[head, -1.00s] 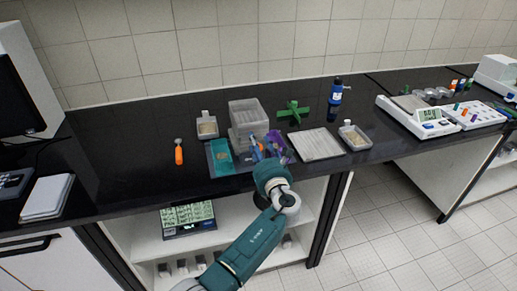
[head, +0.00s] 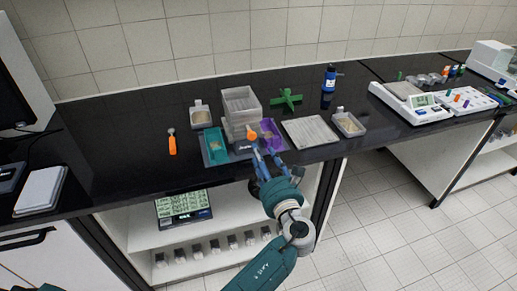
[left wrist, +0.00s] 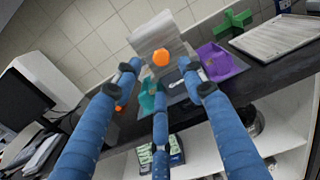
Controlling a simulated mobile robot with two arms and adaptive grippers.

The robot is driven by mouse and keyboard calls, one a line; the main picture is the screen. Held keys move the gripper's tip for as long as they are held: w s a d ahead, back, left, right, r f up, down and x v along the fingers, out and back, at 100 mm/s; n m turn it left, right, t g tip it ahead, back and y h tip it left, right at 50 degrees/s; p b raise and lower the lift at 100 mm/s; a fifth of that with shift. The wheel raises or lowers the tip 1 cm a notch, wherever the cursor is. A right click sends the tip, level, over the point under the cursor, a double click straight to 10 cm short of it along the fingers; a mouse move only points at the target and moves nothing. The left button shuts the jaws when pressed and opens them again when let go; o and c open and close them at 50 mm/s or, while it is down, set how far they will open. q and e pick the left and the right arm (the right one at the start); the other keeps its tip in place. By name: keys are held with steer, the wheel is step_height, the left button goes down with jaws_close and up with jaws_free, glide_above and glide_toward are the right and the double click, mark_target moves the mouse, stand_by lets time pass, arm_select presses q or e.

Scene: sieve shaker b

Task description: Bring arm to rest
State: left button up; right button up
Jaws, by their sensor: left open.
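My left gripper (head: 263,156) is at the front edge of the black bench, with its blue fingers spread and nothing between them. In the left wrist view its fingers (left wrist: 158,78) frame an orange handle end (left wrist: 160,57) that lies beyond the tips. That orange end (head: 251,134) also shows in the head view, in front of the grey sieve stack (head: 240,103). A purple tray (head: 271,134) and a teal tray (head: 214,147) stand on either side of it. My right gripper is out of view.
An orange-handled tool (head: 172,145) lies to the left. A green cross (head: 286,97), a blue bottle (head: 330,78), a flat metal tray (head: 310,131) and a sample dish (head: 348,123) stand to the right. Below the bench, a shelf (head: 225,226) holds several small jars.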

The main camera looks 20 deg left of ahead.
arm_select(q)
steer(key=shift+s+d, duration=0.1)
steer(key=shift+s, duration=0.05)
stand_by(0.3)
